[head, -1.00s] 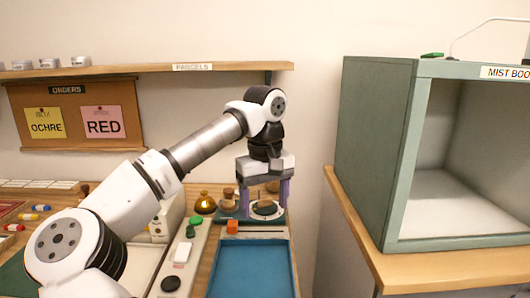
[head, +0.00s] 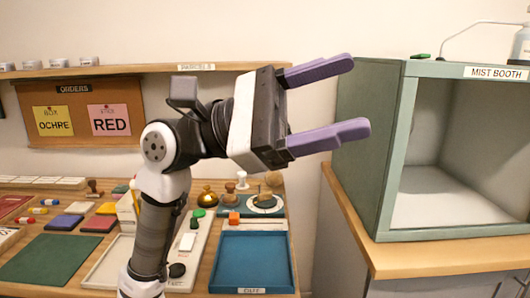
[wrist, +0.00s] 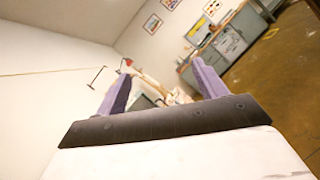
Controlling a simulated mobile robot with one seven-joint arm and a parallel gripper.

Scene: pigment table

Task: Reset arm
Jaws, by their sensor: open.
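My gripper (head: 345,100) is raised above the table in the head view, its two purple fingers spread apart and pointing right toward the booth. Nothing is between the fingers. In the wrist view the gripper (wrist: 160,85) also shows both purple fingers apart, with a tilted view of the room beyond.
A blue tray (head: 251,262) labelled OUT lies at the table's front right. The green mist booth (head: 398,160) stands at right on its own bench. A parcels shelf (head: 120,70) runs along the wall above the orders board (head: 70,92). Stamps and coloured pads cover the table.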

